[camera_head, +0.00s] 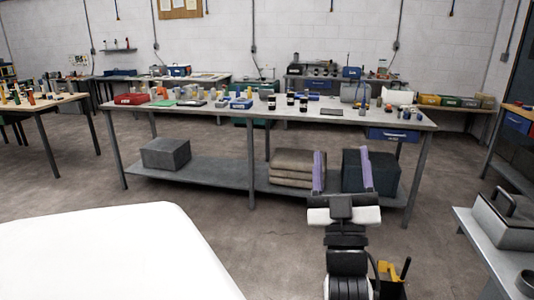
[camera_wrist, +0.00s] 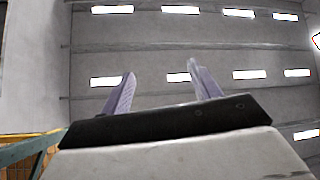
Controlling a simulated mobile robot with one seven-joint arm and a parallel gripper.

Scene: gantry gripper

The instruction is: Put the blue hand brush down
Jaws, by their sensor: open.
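My gripper (camera_head: 342,152) is raised in front of the long grey workbench (camera_head: 190,120), its two purple fingers spread wide and pointing up. In the wrist view the gripper (camera_wrist: 160,70) is open too, with nothing between the fingers and only the ceiling beyond. I cannot make out a blue hand brush for certain. Small blue items (camera_head: 240,104) lie on the workbench top, too small to tell apart. The gripper is apart from the bench and touches nothing that I can see.
The bench top is crowded with a red box (camera_head: 131,99), bottles and small parts. Its lower shelf holds a grey box (camera_head: 166,153), folded brown sacks (camera_head: 291,166) and a dark crate (camera_head: 382,172). A side table (camera_head: 486,240) with a grey case stands at right.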

